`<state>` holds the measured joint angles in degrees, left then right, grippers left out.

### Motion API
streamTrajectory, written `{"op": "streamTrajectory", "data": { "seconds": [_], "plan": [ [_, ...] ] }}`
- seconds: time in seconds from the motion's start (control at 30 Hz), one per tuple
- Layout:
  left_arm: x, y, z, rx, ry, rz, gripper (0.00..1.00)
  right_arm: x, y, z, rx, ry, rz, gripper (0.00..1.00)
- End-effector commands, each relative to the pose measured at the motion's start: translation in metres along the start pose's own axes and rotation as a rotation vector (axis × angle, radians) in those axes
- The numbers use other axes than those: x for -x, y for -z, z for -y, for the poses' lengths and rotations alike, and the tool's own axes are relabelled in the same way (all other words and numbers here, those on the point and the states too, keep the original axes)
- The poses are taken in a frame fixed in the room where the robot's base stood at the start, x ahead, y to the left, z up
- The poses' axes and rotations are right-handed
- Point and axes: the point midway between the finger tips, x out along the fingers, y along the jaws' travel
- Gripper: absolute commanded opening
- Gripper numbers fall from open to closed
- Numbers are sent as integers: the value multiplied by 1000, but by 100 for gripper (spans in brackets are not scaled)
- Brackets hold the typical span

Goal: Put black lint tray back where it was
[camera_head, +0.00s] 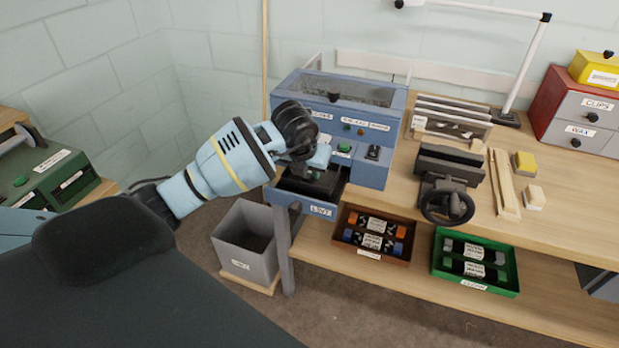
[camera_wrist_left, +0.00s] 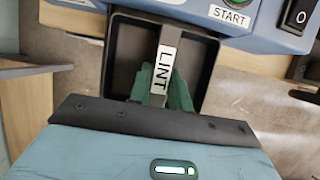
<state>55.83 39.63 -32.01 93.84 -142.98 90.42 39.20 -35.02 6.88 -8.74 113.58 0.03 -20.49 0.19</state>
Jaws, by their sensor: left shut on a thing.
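The black lint tray (camera_wrist_left: 205,80) shows in the left wrist view as a dark open box with a central bar labelled LINT. My left gripper (camera_wrist_left: 160,90) has its green fingers on either side of that bar, shut on it. In the head view the tray (camera_head: 338,193) is at the low front of the blue machine (camera_head: 371,172), under my left gripper (camera_head: 316,176). A blue-grey front labelled LINT is just below it. My gripper hides part of the tray, so I cannot tell how deep it sits. My right gripper is not in view.
A brown tray (camera_head: 346,246) and a green tray (camera_head: 447,268) sit on the lower shelf. A black clamp with a wheel (camera_head: 447,203) stands on the bench to the right.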

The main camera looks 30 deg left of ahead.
Motion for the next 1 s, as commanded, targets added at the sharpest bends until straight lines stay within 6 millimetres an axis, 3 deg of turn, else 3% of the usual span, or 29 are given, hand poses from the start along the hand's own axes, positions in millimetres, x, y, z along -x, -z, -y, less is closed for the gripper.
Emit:
{"op": "streamTrajectory", "data": {
  "seconds": [0.2, 0.53, 0.57, 0.7, 1.0],
  "plan": [
    [-24, 11, 0, 0, 0, -2, 0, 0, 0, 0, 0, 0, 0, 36],
    [-27, 12, 0, 0, 0, -1, 0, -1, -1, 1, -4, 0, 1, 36],
    [-27, 12, 0, 0, 0, -1, 21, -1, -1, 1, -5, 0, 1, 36],
    [-26, 12, 0, 0, 0, -1, 39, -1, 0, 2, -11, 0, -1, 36],
    [-26, 12, 0, 0, 0, 0, 41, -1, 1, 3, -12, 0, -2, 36]
  ]
}}
